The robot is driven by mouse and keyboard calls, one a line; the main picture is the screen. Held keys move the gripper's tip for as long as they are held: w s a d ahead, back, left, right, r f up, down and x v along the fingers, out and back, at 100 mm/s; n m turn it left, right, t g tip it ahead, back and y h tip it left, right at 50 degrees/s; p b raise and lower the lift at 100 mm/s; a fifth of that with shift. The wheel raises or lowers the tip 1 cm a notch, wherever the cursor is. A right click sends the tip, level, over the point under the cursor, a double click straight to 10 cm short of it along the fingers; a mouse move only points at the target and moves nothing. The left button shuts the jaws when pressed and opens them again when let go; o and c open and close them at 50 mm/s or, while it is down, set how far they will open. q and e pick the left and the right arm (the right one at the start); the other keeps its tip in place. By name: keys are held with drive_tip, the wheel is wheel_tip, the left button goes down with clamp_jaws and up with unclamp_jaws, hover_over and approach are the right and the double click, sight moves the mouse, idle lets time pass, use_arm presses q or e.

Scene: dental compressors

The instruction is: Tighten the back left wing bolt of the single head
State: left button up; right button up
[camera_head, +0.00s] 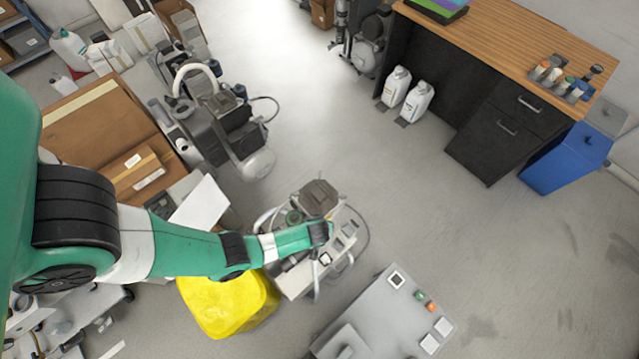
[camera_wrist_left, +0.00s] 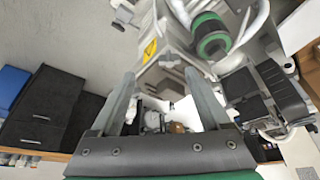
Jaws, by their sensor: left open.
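A compressor (camera_head: 345,240) with a single brown-grey head (camera_head: 318,197) stands on the floor near the middle of the head view. My left arm reaches over it from the left, its wrist covering part of the machine. In the left wrist view my left gripper (camera_wrist_left: 160,78) is open, with nothing seen held between its fingers. Close beyond its fingertips are grey parts of a machine with a yellow warning label (camera_wrist_left: 150,50) and a round green-and-black part (camera_wrist_left: 211,36). I cannot make out the back left wing bolt in either view. My right gripper is not in view.
A yellow bin (camera_head: 228,303) stands close beside the compressor, at its lower left. A grey panel box (camera_head: 385,320) with buttons is at the lower right. Another compressor (camera_head: 215,125) and cardboard boxes (camera_head: 95,125) are at upper left. Open floor lies to the right, before the desk (camera_head: 490,40).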

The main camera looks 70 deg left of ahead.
use_arm(q)
wheel_tip(320, 180, up, 4)
drive_tip(key=s+p, duration=0.2)
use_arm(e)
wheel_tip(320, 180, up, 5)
use_arm(q)
drive_tip(key=b+x, duration=0.9)
drive_tip(key=x, duration=0.2)
drive_tip(key=shift+w+b, duration=0.15)
drive_tip(key=shift+b, duration=0.2)
drive_tip(key=shift+a+f, duration=0.25)
drive_tip(key=shift+f, duration=0.15)
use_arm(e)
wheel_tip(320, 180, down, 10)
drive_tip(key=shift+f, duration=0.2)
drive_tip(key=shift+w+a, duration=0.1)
use_arm(q)
clamp_jaws()
